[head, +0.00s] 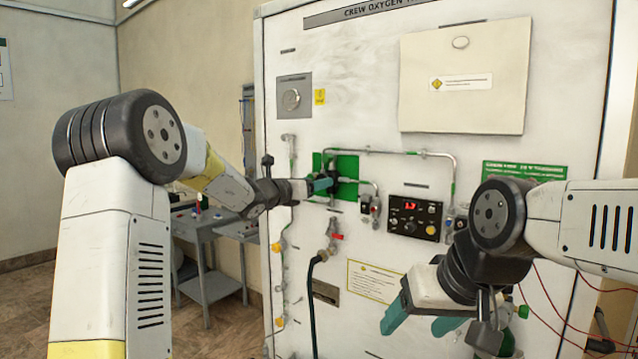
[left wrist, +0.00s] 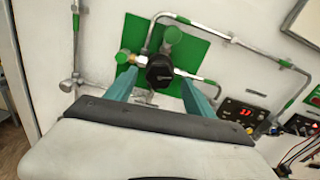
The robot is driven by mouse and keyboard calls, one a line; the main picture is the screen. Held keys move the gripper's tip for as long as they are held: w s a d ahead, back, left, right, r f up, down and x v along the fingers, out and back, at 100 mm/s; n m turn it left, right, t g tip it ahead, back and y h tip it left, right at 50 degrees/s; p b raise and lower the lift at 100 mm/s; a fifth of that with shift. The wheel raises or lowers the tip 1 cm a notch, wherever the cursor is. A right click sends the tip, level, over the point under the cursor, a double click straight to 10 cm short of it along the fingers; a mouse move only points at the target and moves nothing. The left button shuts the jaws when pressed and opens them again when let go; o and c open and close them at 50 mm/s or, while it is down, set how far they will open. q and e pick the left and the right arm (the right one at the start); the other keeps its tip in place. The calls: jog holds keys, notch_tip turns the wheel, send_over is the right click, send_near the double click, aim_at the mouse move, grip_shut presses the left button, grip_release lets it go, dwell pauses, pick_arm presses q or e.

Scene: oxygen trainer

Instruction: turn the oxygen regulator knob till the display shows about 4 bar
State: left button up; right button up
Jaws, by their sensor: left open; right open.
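The black regulator knob (left wrist: 160,72) sits in front of a green plate (left wrist: 196,52) on the panel. My left gripper (left wrist: 158,80) is open, with one teal finger on each side of the knob; I cannot tell whether they touch it. In the head view my left gripper (head: 320,185) reaches the green plate (head: 348,166) and hides most of the knob. The red display (head: 411,206) seems to read about 1.3, but the digits are small; it also shows in the left wrist view (left wrist: 246,112). My right gripper (head: 420,318) is open and empty, low in front of the panel.
Metal pipes (head: 410,153) run around the green plate. A red-handled valve with a dark hose (head: 318,260) is below it. A yellow knob (head: 431,230) is on the display box. A grey table (head: 205,240) stands at left behind my left arm.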

pick_arm(q)
jog(key=shift+x, duration=1.1)
jog(key=shift+c, duration=0.2)
grip_shut()
jog(key=shift+m, duration=0.4)
jog(key=m, duration=1.3)
jog(key=shift+f, duration=0.15)
